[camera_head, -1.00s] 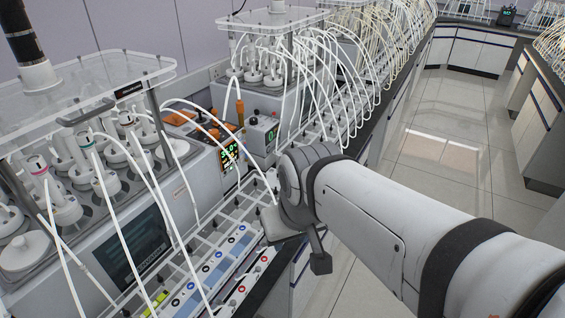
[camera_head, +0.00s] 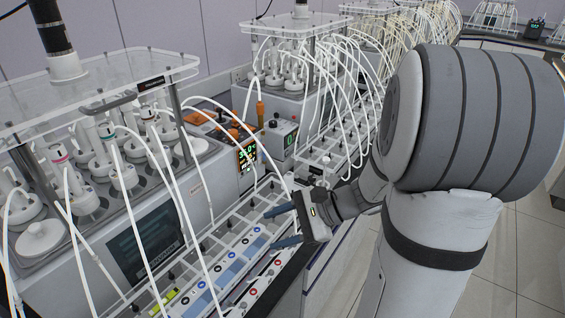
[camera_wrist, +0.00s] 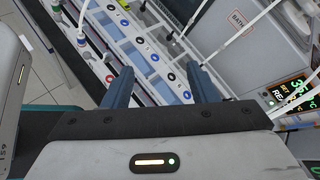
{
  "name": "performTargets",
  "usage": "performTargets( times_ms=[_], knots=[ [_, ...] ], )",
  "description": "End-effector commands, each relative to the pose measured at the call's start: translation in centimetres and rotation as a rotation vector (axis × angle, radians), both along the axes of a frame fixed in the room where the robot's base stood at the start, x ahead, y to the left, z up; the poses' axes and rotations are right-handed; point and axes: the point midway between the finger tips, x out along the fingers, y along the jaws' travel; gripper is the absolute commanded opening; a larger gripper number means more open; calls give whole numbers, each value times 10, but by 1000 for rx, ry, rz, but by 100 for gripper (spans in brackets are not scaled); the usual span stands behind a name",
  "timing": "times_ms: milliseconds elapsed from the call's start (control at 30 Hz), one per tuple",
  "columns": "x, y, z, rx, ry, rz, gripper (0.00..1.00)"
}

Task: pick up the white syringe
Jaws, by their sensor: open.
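I cannot pick out a separate white syringe with certainty in either view. My gripper (camera_head: 276,228) is open above the front edge of a white rack (camera_head: 238,222), with its two blue fingers pointing left. In the wrist view my gripper (camera_wrist: 160,72) has both fingers spread apart, with nothing between them but the rack's labelled row beneath. Several white tubes run from the reactor tops down to the rack and hide parts of it.
A reactor unit (camera_head: 155,235) with a dark screen stands behind the rack at left. A controller with a lit display (camera_head: 247,156) and a small grey box (camera_head: 281,136) stand beyond it. Arched white tubes (camera_head: 345,85) crowd the bench. Floor (camera_head: 500,255) is clear at right.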

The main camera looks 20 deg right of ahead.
Motion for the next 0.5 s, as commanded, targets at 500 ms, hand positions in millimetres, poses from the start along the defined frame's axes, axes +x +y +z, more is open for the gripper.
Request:
performTargets(
  times_ms=[500],
  knots=[
    [88, -194, -60, 717, 44, -919, 53]
  ],
)
